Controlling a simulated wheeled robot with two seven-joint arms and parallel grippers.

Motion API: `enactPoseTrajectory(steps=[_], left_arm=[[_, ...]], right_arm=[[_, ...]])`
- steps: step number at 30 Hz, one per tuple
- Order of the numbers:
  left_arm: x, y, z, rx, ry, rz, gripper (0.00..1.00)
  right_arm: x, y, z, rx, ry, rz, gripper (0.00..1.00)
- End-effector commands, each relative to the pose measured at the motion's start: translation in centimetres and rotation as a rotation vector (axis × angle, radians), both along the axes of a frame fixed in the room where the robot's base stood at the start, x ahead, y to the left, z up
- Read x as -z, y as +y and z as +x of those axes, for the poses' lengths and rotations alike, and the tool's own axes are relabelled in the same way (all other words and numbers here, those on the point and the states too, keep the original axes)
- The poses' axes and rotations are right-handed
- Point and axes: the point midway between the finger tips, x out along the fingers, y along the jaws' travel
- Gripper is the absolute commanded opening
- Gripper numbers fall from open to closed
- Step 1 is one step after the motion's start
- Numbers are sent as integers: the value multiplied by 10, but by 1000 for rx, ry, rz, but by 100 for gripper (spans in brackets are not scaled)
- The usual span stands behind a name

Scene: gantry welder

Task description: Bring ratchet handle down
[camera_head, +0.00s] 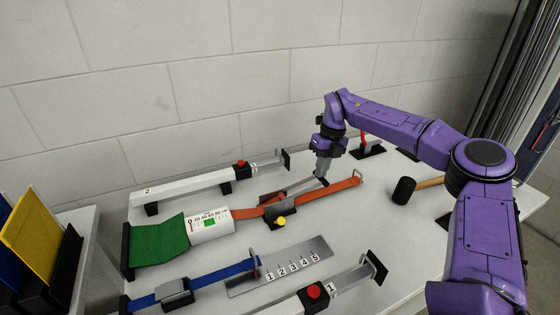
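The ratchet (278,211) sits on an orange strap (340,187) in the middle of the white table. Its grey handle (296,187) slants up to the right, with its dark tip beside my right gripper. My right gripper (322,178) points down at this end of the handle. Its fingers are small and overlap the handle tip, so I cannot tell whether they are closed or touching it. A yellow ball (281,221) shows at the ratchet's near side. My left gripper is not in view.
A white gauge drum (209,225) and green belt (160,243) lie to the left. White rails with red buttons (241,163) (314,291) run behind and in front. A blue strap (212,273) and numbered plate (279,268) are nearer. A black-headed mallet (404,190) lies right.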

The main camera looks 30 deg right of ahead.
Motion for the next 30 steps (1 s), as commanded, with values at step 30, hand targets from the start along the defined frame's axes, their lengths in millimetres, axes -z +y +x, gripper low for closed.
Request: enactPoseTrajectory(steps=[30], left_arm=[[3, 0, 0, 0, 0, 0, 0]], right_arm=[[15, -8, -1, -2, -4, 28, 0]])
